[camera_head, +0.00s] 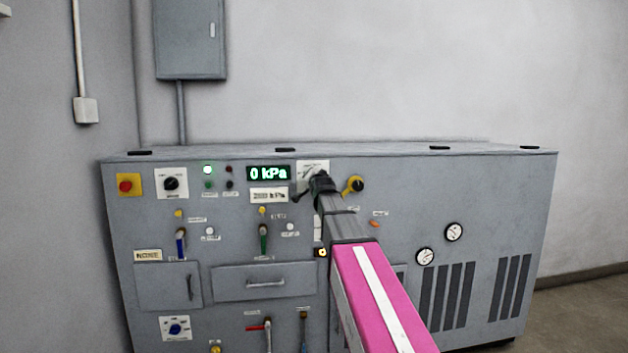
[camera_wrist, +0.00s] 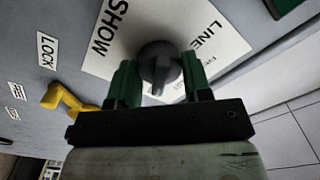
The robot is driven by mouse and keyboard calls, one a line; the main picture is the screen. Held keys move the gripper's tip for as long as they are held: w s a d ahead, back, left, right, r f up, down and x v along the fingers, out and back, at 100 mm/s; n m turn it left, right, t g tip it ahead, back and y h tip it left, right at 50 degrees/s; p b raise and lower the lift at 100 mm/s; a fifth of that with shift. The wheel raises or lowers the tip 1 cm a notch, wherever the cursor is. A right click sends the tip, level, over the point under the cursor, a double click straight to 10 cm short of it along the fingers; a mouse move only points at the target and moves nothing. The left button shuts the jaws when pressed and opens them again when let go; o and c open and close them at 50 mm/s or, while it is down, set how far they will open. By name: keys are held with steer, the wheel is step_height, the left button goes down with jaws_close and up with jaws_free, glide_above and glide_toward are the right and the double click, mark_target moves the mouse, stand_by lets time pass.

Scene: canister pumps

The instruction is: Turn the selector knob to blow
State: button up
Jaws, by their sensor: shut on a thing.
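My gripper (camera_head: 322,183) reaches the upper panel of a grey machine and is shut on a dark round knob (camera_wrist: 158,62). In the wrist view the green fingertips stand on either side of the knob, whose raised ridge points toward the gripper. The knob sits on a white plate (camera_wrist: 105,60) with the words SHOW and LINE; other print on it is too small or hidden. No word BLOW is readable. In the head view the plate (camera_head: 307,165) is partly covered by my gripper. Another black knob (camera_head: 171,184) and a blue knob (camera_head: 175,329) sit on white plates further left.
A yellow handle (camera_wrist: 65,98) near a LOCK label (camera_wrist: 47,47) is close beside the gripper; it also shows in the head view (camera_head: 353,185). A red button (camera_head: 126,186), levers, drawers and gauges cover the panel.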

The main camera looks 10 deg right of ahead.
stand_by(0.4)
steer(key=o, duration=0.9)
steer(key=s, duration=1)
steer(key=shift+s, duration=0.4)
steer(key=shift+f, duration=0.1)
